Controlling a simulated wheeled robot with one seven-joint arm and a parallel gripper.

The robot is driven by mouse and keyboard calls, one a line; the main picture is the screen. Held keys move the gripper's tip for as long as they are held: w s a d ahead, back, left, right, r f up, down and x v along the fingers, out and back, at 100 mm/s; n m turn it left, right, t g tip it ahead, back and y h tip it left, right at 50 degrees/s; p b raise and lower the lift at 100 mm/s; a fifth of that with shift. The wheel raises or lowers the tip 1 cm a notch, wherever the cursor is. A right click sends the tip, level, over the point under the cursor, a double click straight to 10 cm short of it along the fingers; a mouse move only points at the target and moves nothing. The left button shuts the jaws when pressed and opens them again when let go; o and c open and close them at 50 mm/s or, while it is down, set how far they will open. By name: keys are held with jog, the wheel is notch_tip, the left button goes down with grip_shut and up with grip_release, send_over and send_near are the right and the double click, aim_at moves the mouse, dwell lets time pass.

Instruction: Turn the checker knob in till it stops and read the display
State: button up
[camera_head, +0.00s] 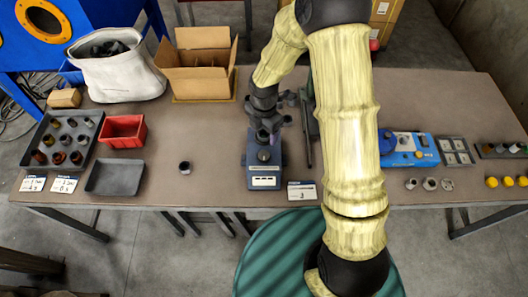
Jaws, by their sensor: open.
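The checker (264,172) is a dark blue-grey instrument standing on the table near the middle front. A pale display or label panel (264,182) is on its front face; any reading is too small to make out. My gripper (268,134) is open, pointing down over the upper part of the checker. The knob cannot be told apart from the dark gripper and fixture parts there. I cannot tell whether the fingers touch the knob or stand around it.
A small dark cup (185,167) stands alone left of the checker. A card (302,191) marked 3 lies to its right. A grey tray (115,177), red bin (124,131) and cardboard box (203,68) are left. A blue device (408,149) is right. Table between tray and checker is mostly clear.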

aim_at(264, 155)
notch_tip(264, 155, down, 13)
jog(key=shift+f+p, duration=0.2)
jog(key=shift+p, duration=1)
jog(key=c, duration=1)
